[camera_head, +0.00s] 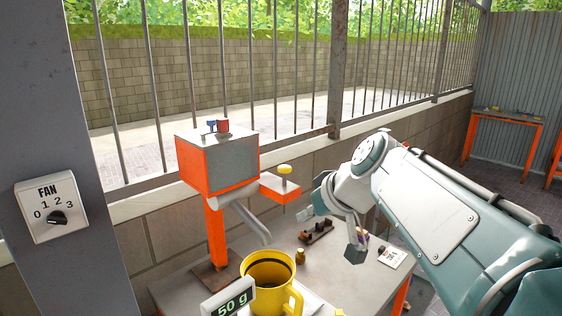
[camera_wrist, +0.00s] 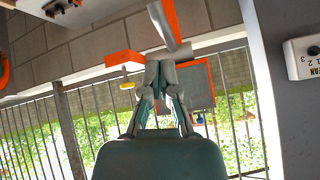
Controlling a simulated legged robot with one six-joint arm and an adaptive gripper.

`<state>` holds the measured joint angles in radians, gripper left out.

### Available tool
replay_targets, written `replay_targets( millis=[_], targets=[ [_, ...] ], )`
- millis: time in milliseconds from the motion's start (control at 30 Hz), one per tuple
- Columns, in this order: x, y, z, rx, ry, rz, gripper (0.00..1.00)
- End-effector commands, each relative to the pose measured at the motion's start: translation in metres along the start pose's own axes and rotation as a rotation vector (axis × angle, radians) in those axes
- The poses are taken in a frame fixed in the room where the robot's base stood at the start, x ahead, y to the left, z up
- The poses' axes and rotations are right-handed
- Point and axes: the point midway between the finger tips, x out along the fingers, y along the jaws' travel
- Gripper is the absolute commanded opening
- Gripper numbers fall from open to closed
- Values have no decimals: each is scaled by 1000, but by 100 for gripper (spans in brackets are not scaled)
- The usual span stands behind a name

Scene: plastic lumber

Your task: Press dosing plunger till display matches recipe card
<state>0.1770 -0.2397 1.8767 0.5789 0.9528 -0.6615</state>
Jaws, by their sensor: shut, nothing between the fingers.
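The dosing machine (camera_head: 217,165) is an orange and grey box on an orange post, with a grey spout (camera_head: 250,225) angled down over a yellow mug (camera_head: 283,295). Its yellow plunger knob (camera_head: 285,169) stands on an orange side bracket (camera_head: 280,188). The display (camera_head: 229,303) in front of the mug reads 50 g. The recipe card (camera_head: 392,257) lies at the table's right; its print is too small to read surely. My gripper (camera_wrist: 160,66) is shut and empty. The wrist view is upside down and shows the knob (camera_wrist: 127,85) beside the fingertips, apart from them.
A dark rack (camera_head: 317,232) and a small brass piece (camera_head: 300,256) lie on the grey table (camera_head: 335,285). A fan switch (camera_head: 51,207) is on the pillar at left. A barred wall stands behind the machine. Another orange table (camera_head: 507,117) is far right.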

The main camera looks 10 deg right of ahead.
Motion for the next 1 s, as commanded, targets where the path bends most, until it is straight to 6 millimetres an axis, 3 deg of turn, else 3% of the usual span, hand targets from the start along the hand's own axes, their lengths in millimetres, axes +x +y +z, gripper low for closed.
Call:
replay_targets(
  millis=[200, 600, 800, 1000],
  targets=[
    [7, 23, -53, -58, 95, -52, 0],
    [16, 74, -138, -187, 299, -112, 0],
    [17, 95, -164, -241, 382, -119, 0],
    [16, 101, -172, -260, 410, -121, 0]
  ],
)
